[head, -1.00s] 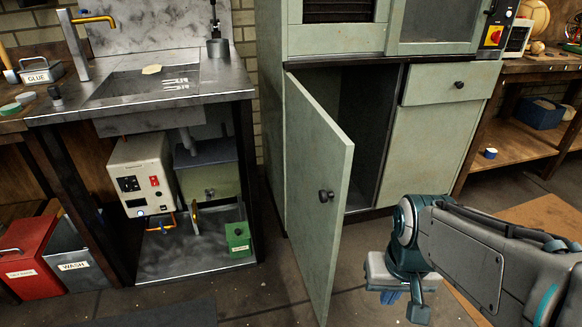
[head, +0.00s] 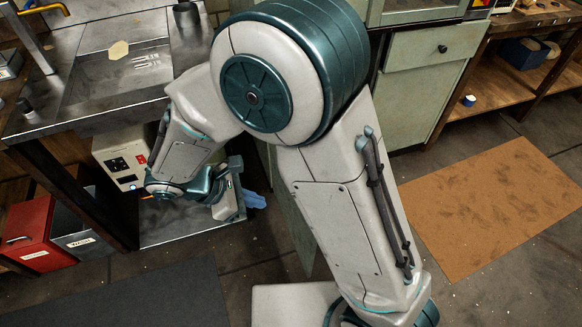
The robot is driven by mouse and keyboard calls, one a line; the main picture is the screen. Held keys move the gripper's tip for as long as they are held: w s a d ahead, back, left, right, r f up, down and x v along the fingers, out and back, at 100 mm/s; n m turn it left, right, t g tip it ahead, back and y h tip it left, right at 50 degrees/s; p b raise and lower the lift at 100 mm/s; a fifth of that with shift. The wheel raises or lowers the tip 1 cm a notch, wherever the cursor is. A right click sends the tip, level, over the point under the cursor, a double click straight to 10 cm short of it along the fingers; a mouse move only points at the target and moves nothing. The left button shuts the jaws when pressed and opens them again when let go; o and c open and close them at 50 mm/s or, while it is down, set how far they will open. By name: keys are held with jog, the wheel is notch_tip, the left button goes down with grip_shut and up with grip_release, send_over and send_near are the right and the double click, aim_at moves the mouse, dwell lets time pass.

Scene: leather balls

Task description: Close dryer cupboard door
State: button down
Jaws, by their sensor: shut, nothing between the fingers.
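My gripper (head: 257,201), with blue fingers, is shut and empty. It is to the left of the door, on its outer side, fingers pointing right. I cannot tell whether it touches the door.
A steel sink bench (head: 120,75) stands at left, with a white control box (head: 122,158) under it. A red bin (head: 35,235) and a grey bin are beside it. A dark mat (head: 140,300) and a brown mat (head: 490,205) lie on mostly clear floor.

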jog(key=w+d+f+n, duration=0.1)
jog(key=w+d+f, duration=0.2)
jog(key=d+f, duration=0.4)
jog(key=shift+w+d+t, duration=0.3)
jog(key=shift+w+d, duration=0.1)
jog(key=shift+d, duration=0.35)
